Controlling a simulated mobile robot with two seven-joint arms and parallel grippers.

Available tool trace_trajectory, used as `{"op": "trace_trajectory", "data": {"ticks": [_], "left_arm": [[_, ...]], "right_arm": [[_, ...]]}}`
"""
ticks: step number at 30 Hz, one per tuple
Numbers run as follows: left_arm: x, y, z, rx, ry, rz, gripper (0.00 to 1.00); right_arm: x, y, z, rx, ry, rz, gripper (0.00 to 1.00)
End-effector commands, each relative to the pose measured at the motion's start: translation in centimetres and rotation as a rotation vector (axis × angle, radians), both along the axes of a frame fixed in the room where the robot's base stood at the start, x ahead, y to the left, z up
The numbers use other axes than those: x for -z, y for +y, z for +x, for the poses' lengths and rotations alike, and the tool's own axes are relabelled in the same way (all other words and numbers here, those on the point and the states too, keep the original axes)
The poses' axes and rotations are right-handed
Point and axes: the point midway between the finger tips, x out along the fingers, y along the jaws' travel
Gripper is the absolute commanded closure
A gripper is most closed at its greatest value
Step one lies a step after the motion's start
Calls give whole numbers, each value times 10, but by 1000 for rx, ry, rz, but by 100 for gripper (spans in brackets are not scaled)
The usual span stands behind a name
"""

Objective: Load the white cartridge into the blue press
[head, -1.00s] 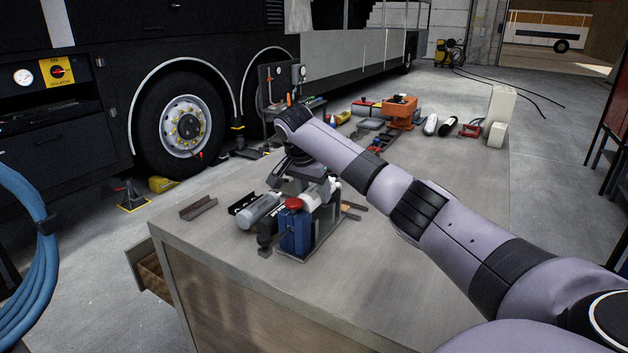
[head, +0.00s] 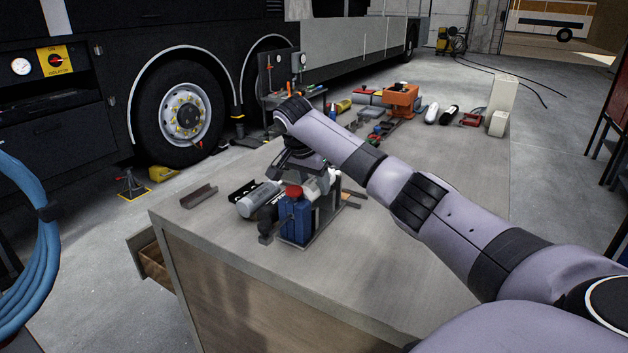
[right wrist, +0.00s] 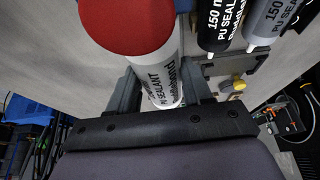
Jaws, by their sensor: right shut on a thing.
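My right gripper (right wrist: 165,90) is shut on the white cartridge (right wrist: 150,65), which has a red end and black sealant lettering in the right wrist view. In the head view my right gripper (head: 305,178) is partly hidden by my wrist. The cartridge's red end (head: 293,191) shows there just above the blue press (head: 297,220), which stands on the near part of the bench. I cannot tell whether cartridge and press touch. My left gripper is not in view.
A grey cartridge (head: 258,199) and a black cartridge (right wrist: 215,25) lie left of the press. A channel-shaped bracket (head: 199,196) lies further left on the bench (head: 380,260). An orange unit (head: 401,99) and several tools sit at the far end.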

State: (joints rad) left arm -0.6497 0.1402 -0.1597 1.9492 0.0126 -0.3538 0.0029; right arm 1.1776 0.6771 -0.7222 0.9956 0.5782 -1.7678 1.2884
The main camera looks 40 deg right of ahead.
Motion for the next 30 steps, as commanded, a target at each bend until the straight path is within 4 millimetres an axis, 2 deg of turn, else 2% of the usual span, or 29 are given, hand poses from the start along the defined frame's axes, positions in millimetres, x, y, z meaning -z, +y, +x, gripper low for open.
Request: {"op": "trace_trajectory", "data": {"ticks": [30], "left_arm": [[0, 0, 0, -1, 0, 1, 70]], "right_arm": [[5, -1, 0, 1, -2, -1, 89]]}}
